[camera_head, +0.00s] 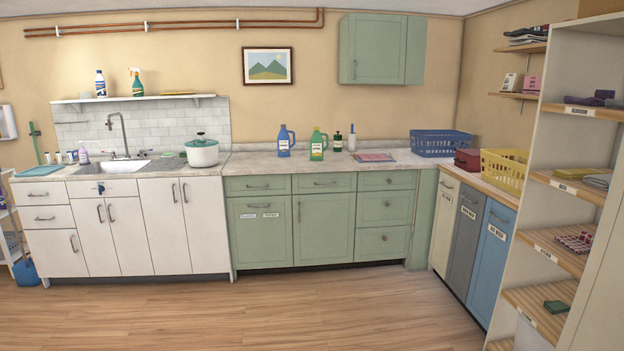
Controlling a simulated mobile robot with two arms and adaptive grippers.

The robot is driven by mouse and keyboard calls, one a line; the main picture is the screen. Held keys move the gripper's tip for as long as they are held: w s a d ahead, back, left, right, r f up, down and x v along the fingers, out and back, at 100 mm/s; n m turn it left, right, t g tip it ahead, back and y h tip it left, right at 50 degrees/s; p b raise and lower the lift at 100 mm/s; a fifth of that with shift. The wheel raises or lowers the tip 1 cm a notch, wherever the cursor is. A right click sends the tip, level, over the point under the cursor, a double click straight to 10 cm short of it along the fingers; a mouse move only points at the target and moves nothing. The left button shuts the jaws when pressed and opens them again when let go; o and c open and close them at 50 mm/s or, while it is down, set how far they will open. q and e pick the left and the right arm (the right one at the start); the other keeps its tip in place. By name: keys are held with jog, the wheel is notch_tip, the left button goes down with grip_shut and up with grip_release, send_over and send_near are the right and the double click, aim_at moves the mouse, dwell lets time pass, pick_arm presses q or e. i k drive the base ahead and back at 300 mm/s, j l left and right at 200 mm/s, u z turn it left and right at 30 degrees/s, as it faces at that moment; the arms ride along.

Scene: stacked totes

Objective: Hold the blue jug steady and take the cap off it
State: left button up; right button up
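The blue jug (284,143) stands upright on the counter along the back wall, right of the white pot. It has a handle on its right side, a pale label and what looks like a cap (283,125) on top. It is too small to tell how the cap sits. A green jug (317,147) with a yellowish top stands close to its right. Neither of my grippers shows in the head view, and nothing is touching the blue jug.
The counter (250,163) runs along the back wall, with a white pot (202,152) left of the jugs. Right of them are small dark and white bottles, a pink item (375,157) and a blue basket (440,143). The wooden floor (270,310) in front is clear.

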aim_at(283, 147)
jog(key=i, duration=4.55)
